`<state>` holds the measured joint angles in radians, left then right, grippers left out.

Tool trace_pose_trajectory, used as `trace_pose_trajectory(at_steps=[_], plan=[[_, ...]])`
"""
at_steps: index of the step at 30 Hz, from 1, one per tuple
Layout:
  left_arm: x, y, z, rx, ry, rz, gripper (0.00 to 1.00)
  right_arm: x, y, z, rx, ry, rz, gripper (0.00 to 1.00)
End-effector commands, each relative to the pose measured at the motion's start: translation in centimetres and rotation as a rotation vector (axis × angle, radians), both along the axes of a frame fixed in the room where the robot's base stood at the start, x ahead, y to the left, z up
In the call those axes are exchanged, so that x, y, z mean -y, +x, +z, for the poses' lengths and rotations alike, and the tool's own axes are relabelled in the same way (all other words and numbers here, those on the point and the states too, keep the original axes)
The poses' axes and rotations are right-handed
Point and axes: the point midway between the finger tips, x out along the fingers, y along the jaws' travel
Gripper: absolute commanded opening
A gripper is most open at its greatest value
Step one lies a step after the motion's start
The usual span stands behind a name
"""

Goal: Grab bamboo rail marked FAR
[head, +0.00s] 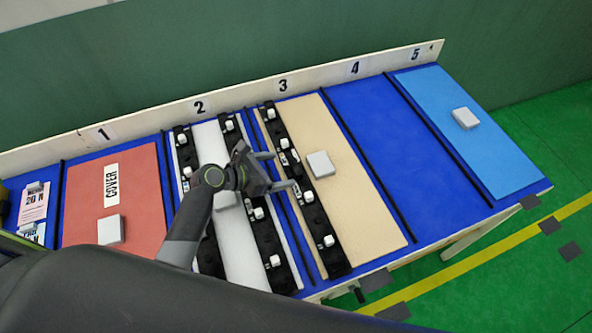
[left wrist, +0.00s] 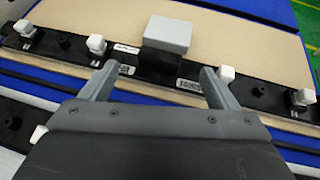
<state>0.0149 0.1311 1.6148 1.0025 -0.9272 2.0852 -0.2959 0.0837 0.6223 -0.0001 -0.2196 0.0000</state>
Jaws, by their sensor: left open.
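A black rail (head: 315,217) with several white clips lies along the left edge of the tan, bamboo-coloured panel (head: 361,208) in bay 3. It also crosses the left wrist view (left wrist: 162,64), with a raised black block in its middle. Small white labels show on the rail, but I cannot read FAR on them. My left gripper (head: 279,170) is open and empty, its fingers pointing right toward the rail's middle. In the left wrist view its fingertips (left wrist: 160,84) sit at the rail's near side, spread on either side of the raised block. My right gripper is not in view.
A light grey block (head: 320,164) sits on the tan panel close to the rail. Two more black rails flank the white panel (head: 211,142) in bay 2. A red COVER panel (head: 140,185) and a light-blue panel (head: 470,150) lie in bays 1 and 5. Bay 4 (head: 390,140) is bare.

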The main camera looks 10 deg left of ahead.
Motion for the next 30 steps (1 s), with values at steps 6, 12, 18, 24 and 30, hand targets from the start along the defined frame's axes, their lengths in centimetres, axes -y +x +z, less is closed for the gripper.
trace_pose_trajectory(at_steps=[6, 12, 18, 24, 30], plan=[[1.6, 1.5, -1.4, -0.003, -0.003, 0.0, 0.82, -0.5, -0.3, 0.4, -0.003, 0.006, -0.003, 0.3], [2.7, 2.7, -2.4, 0.0, -0.001, 0.0, 0.82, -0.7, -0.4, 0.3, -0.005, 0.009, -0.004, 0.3], [2.9, 2.9, -2.5, -0.001, -0.001, 0.0, 0.82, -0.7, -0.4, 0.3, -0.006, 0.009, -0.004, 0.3], [2.9, 2.9, -2.5, -0.001, -0.001, 0.0, 0.69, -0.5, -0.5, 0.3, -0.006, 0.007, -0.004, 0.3], [2.8, 2.9, -2.5, -0.001, -0.001, 0.0, 0.43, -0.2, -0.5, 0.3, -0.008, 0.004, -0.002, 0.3]])
